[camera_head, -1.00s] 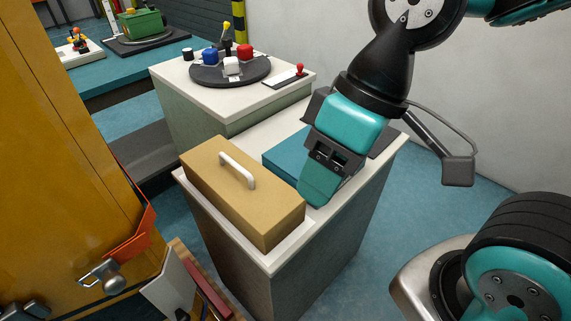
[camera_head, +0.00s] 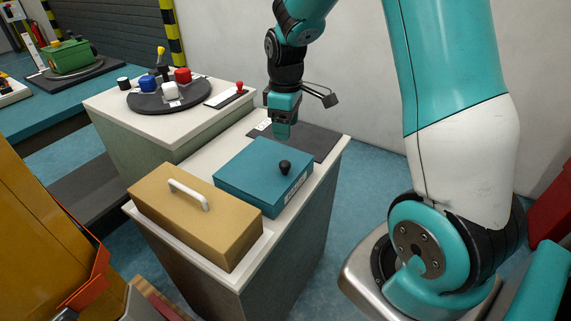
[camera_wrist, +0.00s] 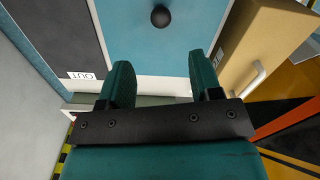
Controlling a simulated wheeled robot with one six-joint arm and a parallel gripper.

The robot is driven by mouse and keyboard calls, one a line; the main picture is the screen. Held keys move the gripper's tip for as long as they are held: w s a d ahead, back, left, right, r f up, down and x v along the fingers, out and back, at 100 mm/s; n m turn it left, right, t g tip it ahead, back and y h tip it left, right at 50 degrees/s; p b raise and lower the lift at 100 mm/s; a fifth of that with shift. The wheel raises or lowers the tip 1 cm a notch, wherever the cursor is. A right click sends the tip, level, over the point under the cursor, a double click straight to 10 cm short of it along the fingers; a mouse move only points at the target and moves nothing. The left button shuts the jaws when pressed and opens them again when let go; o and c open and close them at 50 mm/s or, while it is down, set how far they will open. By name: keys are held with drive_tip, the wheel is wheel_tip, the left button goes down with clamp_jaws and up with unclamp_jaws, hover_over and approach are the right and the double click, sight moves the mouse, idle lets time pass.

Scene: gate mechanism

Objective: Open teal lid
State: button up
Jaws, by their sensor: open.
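A teal box with a flat teal lid (camera_head: 252,172) sits on the white-topped cabinet, its lid shut. A black knob (camera_head: 285,167) stands on the lid near its front right edge; the knob also shows at the top of the wrist view (camera_wrist: 160,16). My gripper (camera_head: 282,136) hangs above the back edge of the teal box. In the wrist view my gripper's two fingers (camera_wrist: 158,75) are spread apart with nothing between them, and the knob lies beyond the fingertips.
A tan box (camera_head: 207,230) with a white handle (camera_head: 188,194) stands to the left of the teal box. A dark mat (camera_head: 308,141) lies behind it. A round black base (camera_head: 169,96) with coloured blocks and a red-knobbed lever (camera_head: 239,87) are on the cabinet beyond.

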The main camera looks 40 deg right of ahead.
sight(285, 162)
wheel_tip(285, 162, down, 13)
drive_tip(key=shift+r+p, duration=0.2)
drive_tip(key=shift+p, duration=0.1)
clamp_jaws()
